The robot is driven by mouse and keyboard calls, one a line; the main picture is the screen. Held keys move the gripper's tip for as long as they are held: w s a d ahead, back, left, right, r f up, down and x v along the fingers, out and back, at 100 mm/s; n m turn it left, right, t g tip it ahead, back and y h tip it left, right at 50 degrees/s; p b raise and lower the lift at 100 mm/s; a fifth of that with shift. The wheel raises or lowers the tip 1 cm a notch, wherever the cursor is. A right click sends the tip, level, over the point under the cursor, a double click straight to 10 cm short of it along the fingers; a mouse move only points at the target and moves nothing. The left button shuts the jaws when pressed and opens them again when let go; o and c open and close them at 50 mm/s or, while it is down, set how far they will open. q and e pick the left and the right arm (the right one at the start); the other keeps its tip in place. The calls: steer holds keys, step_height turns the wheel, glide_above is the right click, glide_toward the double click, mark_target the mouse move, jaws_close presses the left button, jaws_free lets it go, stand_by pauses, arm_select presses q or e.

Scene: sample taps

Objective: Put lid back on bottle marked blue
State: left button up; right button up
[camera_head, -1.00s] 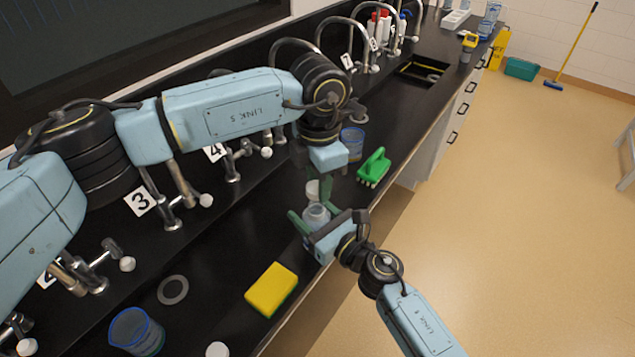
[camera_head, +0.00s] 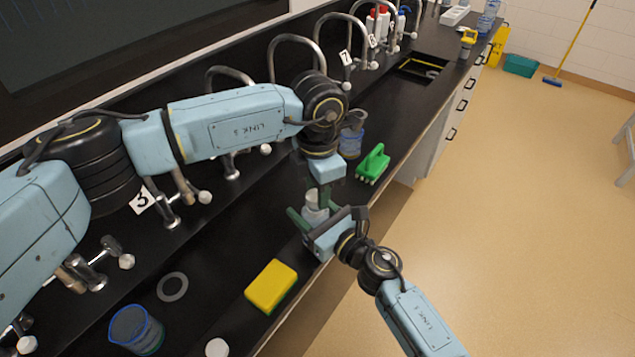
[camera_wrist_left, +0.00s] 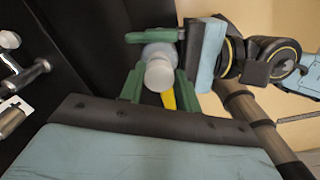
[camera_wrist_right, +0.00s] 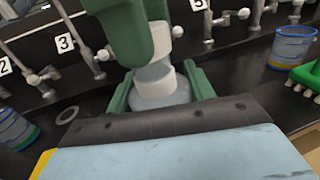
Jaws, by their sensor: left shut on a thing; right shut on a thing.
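A pale translucent bottle (camera_wrist_right: 160,92) is held upright between the green fingers of my right gripper (camera_head: 312,226), over the front of the black bench. My left gripper (camera_wrist_left: 158,85) is above it, fingers pointing down, shut on a small white lid (camera_wrist_left: 159,75). In the right wrist view the lid (camera_wrist_right: 158,40) is just over the bottle's mouth, roughly in line with it. I cannot tell whether lid and bottle touch. The bottle (camera_head: 314,212) is partly hidden by the grippers in the head view. No blue mark on it is visible.
A yellow sponge (camera_head: 271,286), grey ring (camera_head: 172,287), blue-rimmed container (camera_head: 137,330) and white disc (camera_head: 217,348) lie nearer on the bench. A green brush (camera_head: 373,163) and another blue-rimmed container (camera_head: 350,142) stand beyond. Numbered taps line the back.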

arm_select(q)
steer(key=shift+f, duration=0.6)
stand_by(0.5)
steer(key=m, duration=0.5)
steer(key=shift+s, duration=0.1)
steer(key=m, duration=0.3)
steer(key=shift+m, duration=0.3)
steer(key=m, duration=0.5)
steer(key=shift+s, duration=0.15)
steer(key=m, duration=0.5)
steer(key=shift+s+a+m, duration=0.1)
steer(key=shift+a+m, duration=0.05)
steer(key=shift+m, duration=0.25)
steer(key=m, duration=0.3)
steer(key=shift+a+m, duration=0.1)
steer(key=shift+m, duration=0.3)
steer(key=m, duration=0.3)
steer(key=shift+m, duration=0.3)
steer(key=m, duration=0.5)
steer(key=shift+a+m, duration=0.15)
steer(key=shift+m, duration=0.15)
